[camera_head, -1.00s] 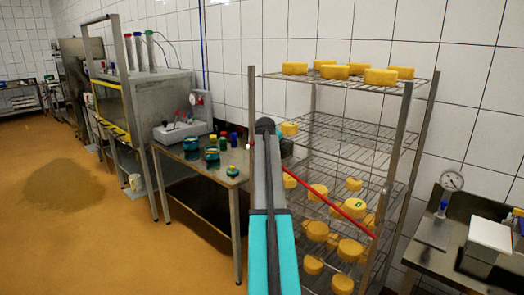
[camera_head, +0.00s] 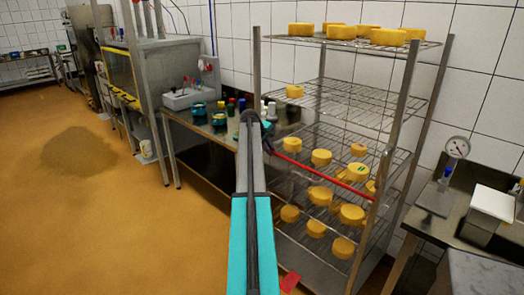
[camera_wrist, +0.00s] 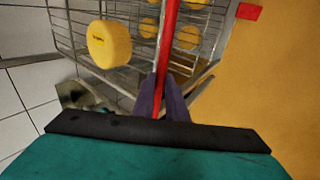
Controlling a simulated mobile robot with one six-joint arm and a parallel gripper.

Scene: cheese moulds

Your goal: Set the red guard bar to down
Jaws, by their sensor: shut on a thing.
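The red guard bar (camera_head: 325,176) crosses the front of the wire rack (camera_head: 403,95). It slopes from its higher left end down to the rack's right front post. My gripper (camera_head: 268,147) is at the bar's left end, partly hidden behind my arm. In the wrist view, the dark fingers of my gripper (camera_wrist: 162,98) are shut on the guard bar (camera_wrist: 168,45), one on each side of it. The bar runs away from the fingers towards the top of that view.
Yellow cheeses (camera_head: 352,214) sit on several rack shelves. A steel table (camera_head: 197,158) with jars and bottles stands left of the rack, and a bench with a gauge (camera_head: 458,147) stands right. A red patch (camera_head: 290,282) lies on the floor. Floor at left is open.

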